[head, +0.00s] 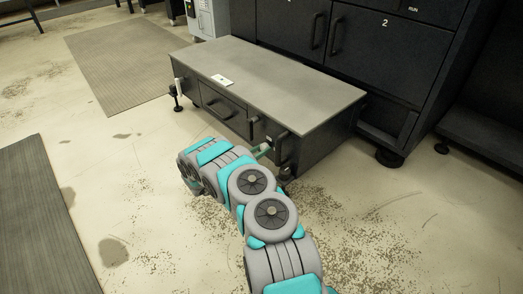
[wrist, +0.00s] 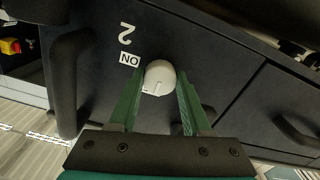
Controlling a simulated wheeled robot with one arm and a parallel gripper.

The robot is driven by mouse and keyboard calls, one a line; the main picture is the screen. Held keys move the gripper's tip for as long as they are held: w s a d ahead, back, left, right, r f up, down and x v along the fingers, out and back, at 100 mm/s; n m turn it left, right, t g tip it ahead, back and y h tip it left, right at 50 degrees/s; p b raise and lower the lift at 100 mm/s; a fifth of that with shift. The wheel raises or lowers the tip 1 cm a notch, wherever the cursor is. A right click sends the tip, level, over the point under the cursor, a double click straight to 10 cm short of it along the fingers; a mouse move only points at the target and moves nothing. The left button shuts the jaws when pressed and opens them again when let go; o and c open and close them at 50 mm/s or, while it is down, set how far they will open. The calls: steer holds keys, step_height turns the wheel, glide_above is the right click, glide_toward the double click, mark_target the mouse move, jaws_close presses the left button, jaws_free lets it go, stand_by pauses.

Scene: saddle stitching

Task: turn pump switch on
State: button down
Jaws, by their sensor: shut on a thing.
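A round white knob (wrist: 158,75), which looks like the pump switch, is on a dark panel in the wrist view. A white "ON" label (wrist: 129,59) sits just to its left, with a white "2" above that. My gripper (wrist: 160,88) has its green fingers on both sides of the knob, shut on it. The exact pointing of the mark on the knob is hard to read. In the head view my gripper (head: 264,150) reaches the front right of a low dark cabinet (head: 222,106), and the knob is hidden there.
A small white plate (head: 222,80) lies on the cabinet's grey top. Tall dark cabinets (head: 375,50) stand behind it. A dark handle (wrist: 68,85) is left of the knob and another (wrist: 295,130) to the right. The floor in front is open, with mats (head: 45,215) at left.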

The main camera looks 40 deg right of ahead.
steer(key=m+p, duration=0.2)
steer(key=m, duration=0.1)
steer(key=shift+a+m, duration=0.1)
steer(key=shift+m, duration=0.2)
steer(key=m+p, duration=0.1)
steer(key=m, duration=0.3)
steer(key=shift+m, duration=0.3)
steer(key=shift+s+f+m+b, duration=0.1)
steer(key=shift+m+b, duration=1.3)
steer(key=shift+m, duration=1)
steer(key=shift+f+m+b, duration=0.1)
steer(key=shift+m+b, duration=1.25)
steer(key=shift+m, duration=1.05)
steer(key=shift+r, duration=0.1)
steer(key=shift+c, duration=1.8)
jaws_free()
steer(key=a, duration=0.7)
steer(key=shift+s+a, duration=0.25)
steer(key=shift+a, duration=0.05)
